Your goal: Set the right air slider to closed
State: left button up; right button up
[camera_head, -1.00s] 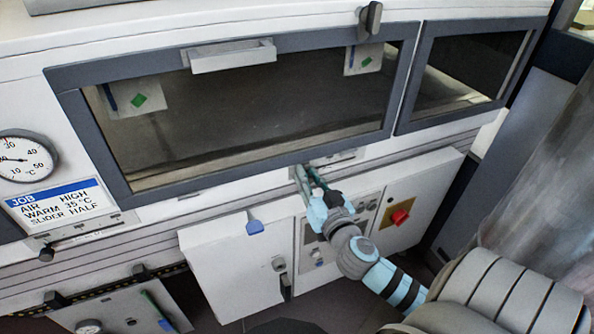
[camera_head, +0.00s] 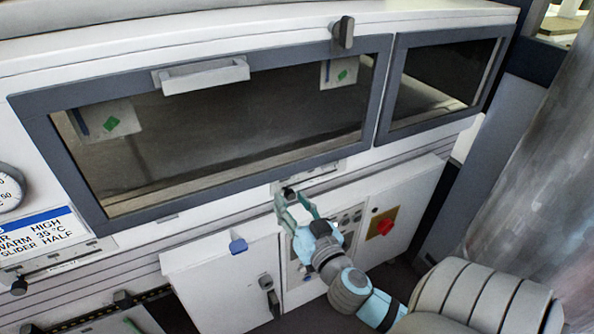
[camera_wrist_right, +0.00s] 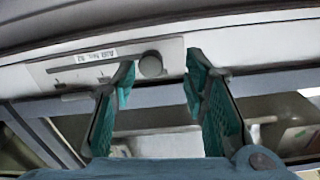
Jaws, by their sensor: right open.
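The right air slider's pale plate (camera_head: 322,178) is on the machine front below the large window, in the head view. Its dark round knob (camera_head: 289,191) is near the plate's left end. In the right wrist view the plate (camera_wrist_right: 60,66) has a small label and a long slot, and the knob (camera_wrist_right: 150,65) is near the slot's right end. My right gripper (camera_head: 291,199) is open at the knob. In the wrist view its fingertips (camera_wrist_right: 160,62) lie either side of the knob, which is closer to the left finger. Contact is unclear. My left gripper is out of view.
Below are a white cabinet with a blue tab (camera_head: 238,246) and a panel with a red switch (camera_head: 384,228). A job card (camera_head: 40,237), partly cut off, reads slider half. Another slider knob (camera_head: 18,287) is at lower left. A window handle (camera_head: 205,75) protrudes above.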

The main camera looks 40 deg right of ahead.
jog(key=a+v, duration=0.1)
jog(key=v, duration=0.8)
jog(key=shift+r, duration=0.45)
jog(key=shift+d+f, duration=0.15)
jog(key=shift+d, duration=0.05)
